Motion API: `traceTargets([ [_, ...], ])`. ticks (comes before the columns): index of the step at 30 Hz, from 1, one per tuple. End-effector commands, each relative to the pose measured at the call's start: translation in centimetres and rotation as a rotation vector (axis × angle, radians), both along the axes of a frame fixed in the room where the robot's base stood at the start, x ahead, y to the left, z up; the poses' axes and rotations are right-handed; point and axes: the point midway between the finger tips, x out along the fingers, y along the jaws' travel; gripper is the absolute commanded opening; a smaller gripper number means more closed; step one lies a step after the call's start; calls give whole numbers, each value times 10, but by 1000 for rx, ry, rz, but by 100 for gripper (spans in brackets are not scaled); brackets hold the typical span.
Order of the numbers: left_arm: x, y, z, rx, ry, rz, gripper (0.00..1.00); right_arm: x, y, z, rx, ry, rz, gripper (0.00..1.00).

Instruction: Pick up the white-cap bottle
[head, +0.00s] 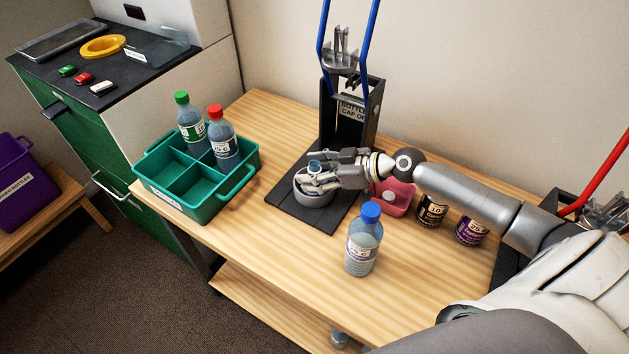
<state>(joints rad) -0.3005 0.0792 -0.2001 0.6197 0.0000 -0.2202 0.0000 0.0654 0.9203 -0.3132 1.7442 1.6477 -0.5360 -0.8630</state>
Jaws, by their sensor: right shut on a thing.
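My right gripper (316,178) is shut at the grey ring holder (313,198) on the black base of the cap station. Between its fingers shows the bluish round top of a bottle (314,165); the fingers and ring hide the rest. I cannot make out a white cap on it. A round white piece (390,198), possibly a cap, shows at the small pink-red container (405,192) just right of the gripper. A blue-cap bottle (363,240) stands upright in front, apart from the gripper. My left gripper is not in view.
A green divided crate (253,182) holds a green-cap bottle (191,124) and a red-cap bottle (222,138). The station's black upright (369,110) with blue handles rises behind the gripper. Two dark labelled jars (432,211) (470,231) stand right. The table's front left is clear.

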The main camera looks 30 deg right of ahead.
Motion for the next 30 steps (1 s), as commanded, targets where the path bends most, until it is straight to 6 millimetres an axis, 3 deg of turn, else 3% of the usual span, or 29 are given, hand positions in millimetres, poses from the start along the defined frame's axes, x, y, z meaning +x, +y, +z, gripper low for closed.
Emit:
traceTargets([
  [10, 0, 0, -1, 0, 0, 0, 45, 0, -1, 10, -3, -3, 1, 39],
  [21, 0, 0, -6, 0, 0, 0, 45, 0, 0, 80, -4, -5, 2, 39],
  [30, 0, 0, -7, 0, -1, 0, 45, 0, 0, 101, -1, -1, 0, 39],
])
